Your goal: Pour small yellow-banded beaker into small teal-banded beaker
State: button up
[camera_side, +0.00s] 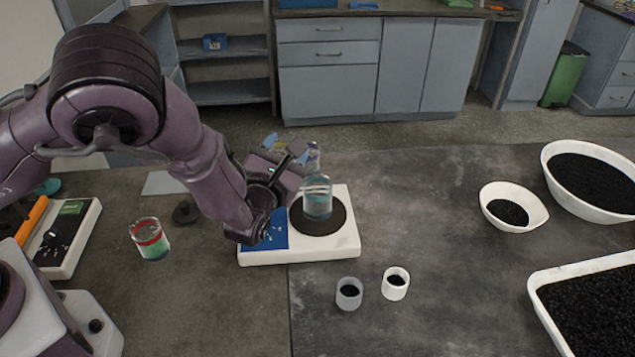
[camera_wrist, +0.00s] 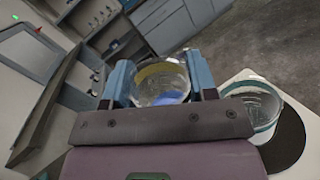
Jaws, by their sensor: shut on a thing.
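The small yellow-banded beaker (camera_wrist: 160,85) is between my gripper's fingers in the wrist view, with blue showing through or in its bottom. My gripper (camera_side: 287,146) is shut on it, and in the side view the beaker is mostly hidden behind the gripper and the other beaker. The teal-banded beaker (camera_side: 317,197) stands upright on the dark round plate (camera_side: 338,222) of the white device. In the wrist view the teal-banded beaker (camera_wrist: 254,108) is just right of my gripper. The held beaker is above and behind it in the side view; its exact tilt is unclear.
A red-banded beaker (camera_side: 150,240) with green contents stands left of the white device (camera_side: 305,250). Two small cups with black grains, a grey one (camera_side: 349,294) and a white one (camera_side: 395,284), stand in front. White bowls (camera_side: 513,192) and a tray (camera_side: 590,272) of black grains are at the right.

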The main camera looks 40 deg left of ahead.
jog(key=shift+w+d+r+m, duration=0.2)
jog(key=shift+d+r+m, duration=0.45)
jog(key=shift+r+m, duration=0.2)
jog(key=shift+w+d+r+m, duration=0.15)
jog(key=shift+d+m, duration=0.3)
jog(key=shift+m, duration=0.25)
jog(key=shift+w+d+r+m, duration=0.15)
jog(key=shift+d+m, duration=0.3)
jog(key=shift+m, duration=0.2)
jog(key=shift+d+r+m+t, duration=0.15)
jog(key=shift+m+t, duration=0.15)
jog(key=shift+m, duration=0.2)
jog(key=shift+w+d+r+m+h, duration=0.1)
jog(key=shift+d+r+m+h, duration=0.05)
jog(key=shift+m, duration=0.75)
jog(key=shift+d+r+m+h, duration=0.1)
jog(key=shift+r+m+h, duration=0.05)
jog(key=shift+m, duration=0.75)
jog(key=shift+d+f+m+t, duration=0.15)
jog(key=shift+f+m+t, duration=0.15)
jog(key=shift+f+m, duration=0.5)
dwell(0.4)
jog(key=shift+w+d+r+m+h, duration=0.1)
jog(key=shift+d+r+m+h, duration=0.15)
jog(key=shift+m, duration=0.75)
dwell(1.3)
